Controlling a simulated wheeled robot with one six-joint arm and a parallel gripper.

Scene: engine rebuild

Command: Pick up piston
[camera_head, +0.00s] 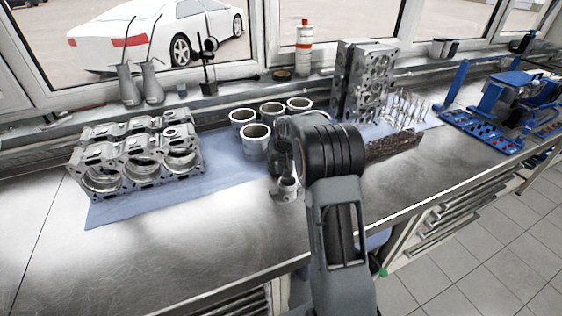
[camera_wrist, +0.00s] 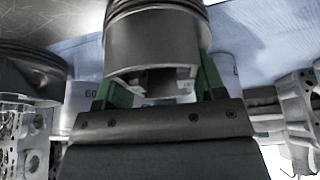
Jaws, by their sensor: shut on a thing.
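A grey metal piston (camera_wrist: 150,45) with ring grooves fills the top middle of the wrist view. The green fingers of my gripper (camera_wrist: 158,88) stand on either side of it, shut on it. Part of the piston runs out of the frame at the top. In the head view my arm hides most of the gripper, and a small silver part (camera_head: 288,189) shows just below it. I cannot tell there whether this is the held piston. A second dark, round piston-like part (camera_wrist: 30,75) shows at the left of the wrist view.
Several cylinder sleeves (camera_head: 254,140) stand on the blue cloth (camera_head: 135,207) behind the gripper. An engine block (camera_head: 135,160) lies to the left. An upright metal block (camera_head: 362,85) and a dark shaft (camera_head: 395,143) are to the right. The steel bench (camera_head: 215,245) is clear in front.

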